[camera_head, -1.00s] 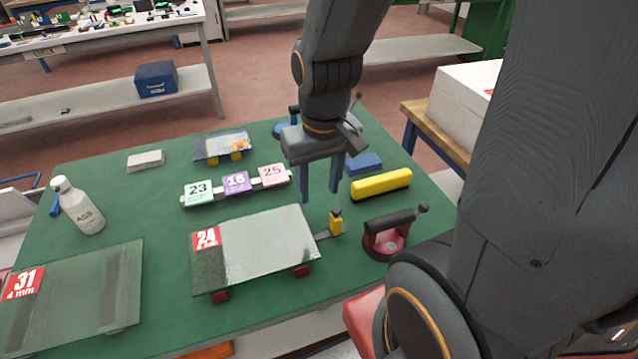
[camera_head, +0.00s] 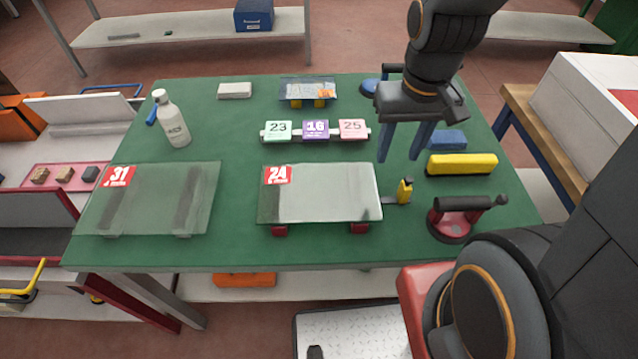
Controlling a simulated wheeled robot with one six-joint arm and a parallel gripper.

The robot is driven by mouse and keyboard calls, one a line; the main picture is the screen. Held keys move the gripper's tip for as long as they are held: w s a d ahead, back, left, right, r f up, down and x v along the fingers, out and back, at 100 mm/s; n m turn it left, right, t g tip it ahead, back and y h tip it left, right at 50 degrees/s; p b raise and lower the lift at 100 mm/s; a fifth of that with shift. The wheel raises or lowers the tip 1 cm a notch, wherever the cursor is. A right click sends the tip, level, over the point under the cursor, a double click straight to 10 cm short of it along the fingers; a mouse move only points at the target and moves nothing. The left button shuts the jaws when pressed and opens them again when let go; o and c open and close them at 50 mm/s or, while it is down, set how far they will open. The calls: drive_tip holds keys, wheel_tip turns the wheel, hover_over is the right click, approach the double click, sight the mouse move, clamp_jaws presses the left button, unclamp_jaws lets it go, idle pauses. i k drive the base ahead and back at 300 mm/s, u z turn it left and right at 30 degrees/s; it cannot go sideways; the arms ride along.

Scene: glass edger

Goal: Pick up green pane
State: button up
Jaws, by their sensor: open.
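A small mint-green pane (camera_head: 277,131) marked 23 stands at the left end of a row. A purple pane (camera_head: 316,130) marked 16 and a pink pane (camera_head: 354,130) marked 25 stand to its right, on a pale rail. A larger glass pane (camera_head: 150,205) with a faint green tint and a red 31 label lies at the left. A paler glass pane (camera_head: 330,195) labelled 24 rests on red blocks in front. My gripper (camera_head: 400,157) is open and empty, its blue fingers pointing down to the right of the pink pane.
On the green table (camera_head: 240,250) stand a white bottle (camera_head: 172,120), a yellow bar (camera_head: 462,164), a red-based suction lifter (camera_head: 460,217), a yellow-handled tool (camera_head: 404,190) and a blue block (camera_head: 447,140). A small pane (camera_head: 307,88) sits on yellow blocks behind.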

sight(337, 193)
drive_tip(key=u, duration=0.2)
drive_tip(key=k, duration=1.45)
drive_tip(key=z, duration=0.35)
drive_tip(key=k, duration=0.6)
drive_tip(key=z, duration=0.45)
drive_tip(key=i, duration=0.35)
drive_tip(key=u, duration=0.05)
